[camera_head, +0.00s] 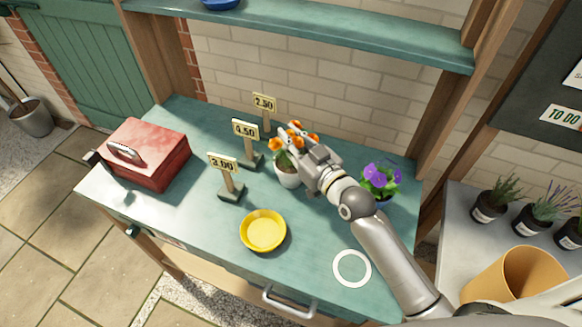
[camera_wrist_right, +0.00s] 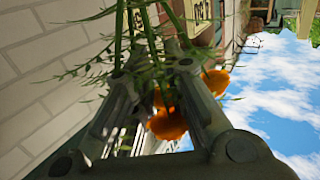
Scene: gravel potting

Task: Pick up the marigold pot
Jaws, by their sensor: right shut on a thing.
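My right gripper (camera_head: 298,148) reaches in from the right and is shut on the plant above the pot's rim, among stems and blooms. In the right wrist view, green stems pass between the fingers (camera_wrist_right: 150,75) and orange flowers (camera_wrist_right: 168,124) hang close to them. The gripper hides part of the plant. My left gripper is not in view.
A purple-flowered pot (camera_head: 381,182) stands right of my right arm. Price signs (camera_head: 228,180), a yellow saucer (camera_head: 263,231), a white ring (camera_head: 352,268) and a red toolbox (camera_head: 150,155) are on the bench. A shelf (camera_head: 320,32) runs above the back.

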